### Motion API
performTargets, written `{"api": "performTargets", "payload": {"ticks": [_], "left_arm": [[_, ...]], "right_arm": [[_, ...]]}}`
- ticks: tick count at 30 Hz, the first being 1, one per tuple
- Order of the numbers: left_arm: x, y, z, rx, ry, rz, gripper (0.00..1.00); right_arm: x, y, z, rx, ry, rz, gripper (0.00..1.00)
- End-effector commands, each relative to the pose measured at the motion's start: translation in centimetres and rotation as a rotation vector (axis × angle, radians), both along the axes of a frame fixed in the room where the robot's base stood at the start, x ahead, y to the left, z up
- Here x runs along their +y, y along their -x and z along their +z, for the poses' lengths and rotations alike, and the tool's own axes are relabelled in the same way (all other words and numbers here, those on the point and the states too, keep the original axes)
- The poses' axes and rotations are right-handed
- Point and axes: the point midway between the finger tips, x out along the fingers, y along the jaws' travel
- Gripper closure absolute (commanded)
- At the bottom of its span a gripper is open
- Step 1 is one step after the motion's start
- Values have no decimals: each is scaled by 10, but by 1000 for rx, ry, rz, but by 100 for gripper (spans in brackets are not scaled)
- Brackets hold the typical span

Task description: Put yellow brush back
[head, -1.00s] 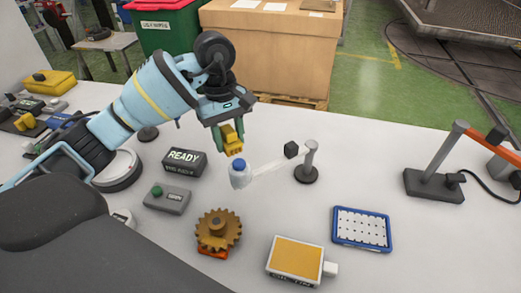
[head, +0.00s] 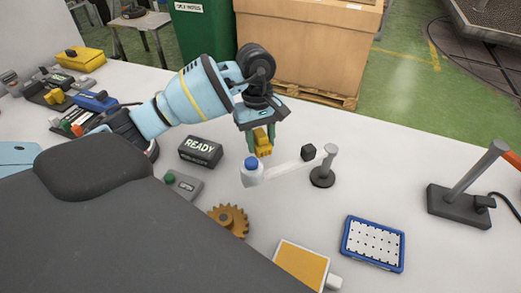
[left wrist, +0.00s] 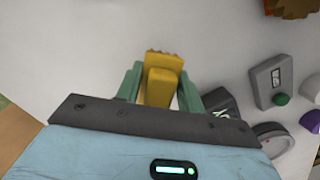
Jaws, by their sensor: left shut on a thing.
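My left gripper (head: 262,138) is shut on the yellow brush (head: 263,147), held with its bristles down above the white table. In the left wrist view the brush (left wrist: 160,85) sits between the two green fingers (left wrist: 159,82). In the head view the brush appears just behind a small white bottle with a blue cap (head: 251,174); I cannot tell whether they touch. My right gripper is not in view.
A black READY block (head: 200,151), a grey box with a green button (head: 182,186) and a gear (head: 229,220) are near. A post (head: 325,165) stands right of the bottle. A blue-rimmed tray (head: 373,244) lies front right. Several tools (head: 84,117) lie at left.

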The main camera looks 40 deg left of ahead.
Motion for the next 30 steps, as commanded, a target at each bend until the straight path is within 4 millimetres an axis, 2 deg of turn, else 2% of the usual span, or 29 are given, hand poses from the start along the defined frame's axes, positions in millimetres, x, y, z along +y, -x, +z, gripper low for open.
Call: {"api": "performTargets", "payload": {"ticks": [8, 16, 28, 29, 30], "left_arm": [[0, 0, -8, -1, 0, 1, 80], [0, 0, -39, -1, 0, 1, 80], [0, 0, -45, -1, -1, 0, 80], [0, 0, -45, -1, -1, 0, 61], [0, 0, -45, -1, 0, 0, 56]], "right_arm": [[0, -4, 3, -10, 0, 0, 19], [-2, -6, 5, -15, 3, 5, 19], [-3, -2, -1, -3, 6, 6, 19], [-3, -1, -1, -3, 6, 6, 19], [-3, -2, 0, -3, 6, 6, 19]]}}
